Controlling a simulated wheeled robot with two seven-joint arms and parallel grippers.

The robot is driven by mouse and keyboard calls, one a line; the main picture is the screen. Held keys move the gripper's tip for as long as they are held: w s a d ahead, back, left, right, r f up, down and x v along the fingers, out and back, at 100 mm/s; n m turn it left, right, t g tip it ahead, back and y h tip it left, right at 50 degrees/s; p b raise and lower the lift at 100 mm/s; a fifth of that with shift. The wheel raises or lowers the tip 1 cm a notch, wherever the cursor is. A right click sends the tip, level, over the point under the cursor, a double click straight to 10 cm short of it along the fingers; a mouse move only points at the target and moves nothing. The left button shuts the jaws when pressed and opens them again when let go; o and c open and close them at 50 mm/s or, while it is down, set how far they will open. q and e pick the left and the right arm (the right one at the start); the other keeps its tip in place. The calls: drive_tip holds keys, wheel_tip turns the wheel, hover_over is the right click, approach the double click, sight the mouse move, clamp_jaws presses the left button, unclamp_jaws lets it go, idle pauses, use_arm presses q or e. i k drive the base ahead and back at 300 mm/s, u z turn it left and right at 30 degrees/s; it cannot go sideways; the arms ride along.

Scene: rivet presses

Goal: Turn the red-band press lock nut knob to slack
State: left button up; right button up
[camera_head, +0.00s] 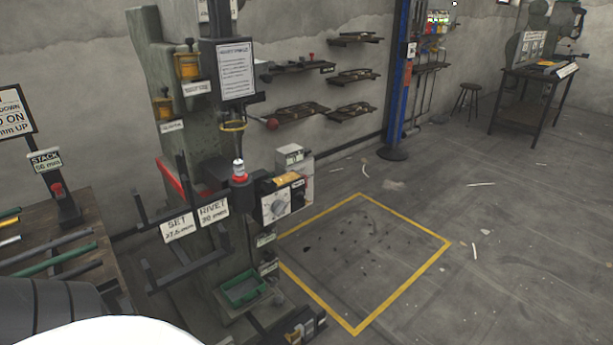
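A tall grey-green press (163,60) stands left of centre, with a red strip (171,178) on its left side. A black column carrying a printed sheet (236,70) runs down its front. Below it are a yellow ring (232,126) and a silver-tipped red and black fitting (239,174). A control box to the right has a white panel with a dial (277,206) and a darker part with a small knob (298,191). I cannot tell which part is the lock nut knob, or its setting. Neither gripper is in view.
A wooden bench (110,262) with rods is at lower left. Label plates (212,211) stick out in front of the press, and a green tray (243,286) sits low on it. A blue post (399,75) stands behind.

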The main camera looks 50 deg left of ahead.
sight(300, 197)
drive_tip(key=u, duration=1.1)
drive_tip(key=i, duration=1.2)
drive_tip(key=u, duration=1.2)
